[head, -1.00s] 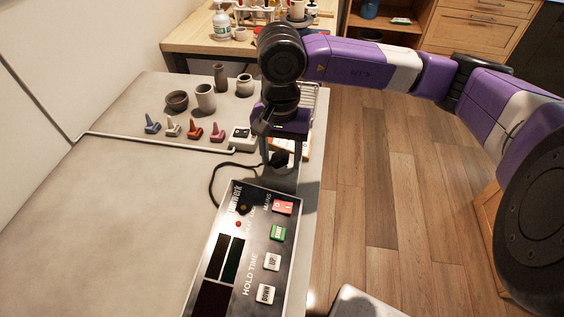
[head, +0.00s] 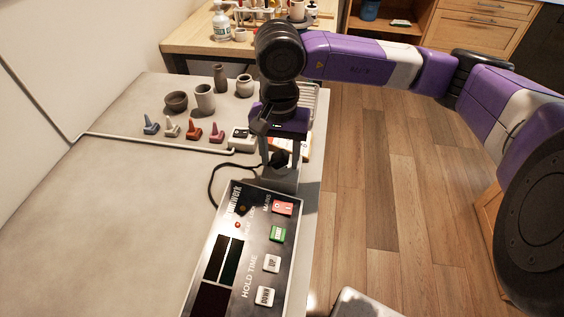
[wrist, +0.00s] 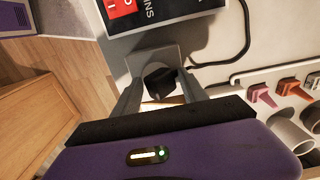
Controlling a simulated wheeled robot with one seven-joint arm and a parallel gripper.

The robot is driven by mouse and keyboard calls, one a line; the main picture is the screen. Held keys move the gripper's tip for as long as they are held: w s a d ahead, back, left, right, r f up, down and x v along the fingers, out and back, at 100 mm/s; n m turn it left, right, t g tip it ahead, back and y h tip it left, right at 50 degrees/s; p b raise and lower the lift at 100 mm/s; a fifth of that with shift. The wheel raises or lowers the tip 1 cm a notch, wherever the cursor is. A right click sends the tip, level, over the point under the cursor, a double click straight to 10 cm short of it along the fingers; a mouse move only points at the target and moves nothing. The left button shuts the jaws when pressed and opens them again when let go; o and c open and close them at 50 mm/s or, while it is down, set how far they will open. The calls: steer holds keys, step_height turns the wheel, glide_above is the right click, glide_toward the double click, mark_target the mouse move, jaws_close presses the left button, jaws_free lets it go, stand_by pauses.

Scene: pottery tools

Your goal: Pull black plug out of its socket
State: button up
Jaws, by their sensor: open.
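The black plug (head: 280,158) lies just beyond the top edge of the control panel, with a black cable leading from it. In the wrist view the black plug (wrist: 160,80) shows between the fingers, in front of a grey square plate (wrist: 147,57), perhaps its socket. I cannot tell how deep the plug sits. My gripper (head: 281,165) points down over it, open, with one finger on each side. In the wrist view my gripper (wrist: 157,85) shows gaps between fingers and plug. My gripper partly hides the plug in the head view.
The control panel (head: 250,240) with coloured buttons stands close in front.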

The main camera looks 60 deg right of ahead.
mark_target(279, 155)
steer(key=shift+a+f, duration=0.1)
steer(key=shift+f, duration=0.05)
stand_by(0.3)
jaws_close()
steer(key=shift+r+p, duration=0.85)
steer(key=shift+r, duration=2.25)
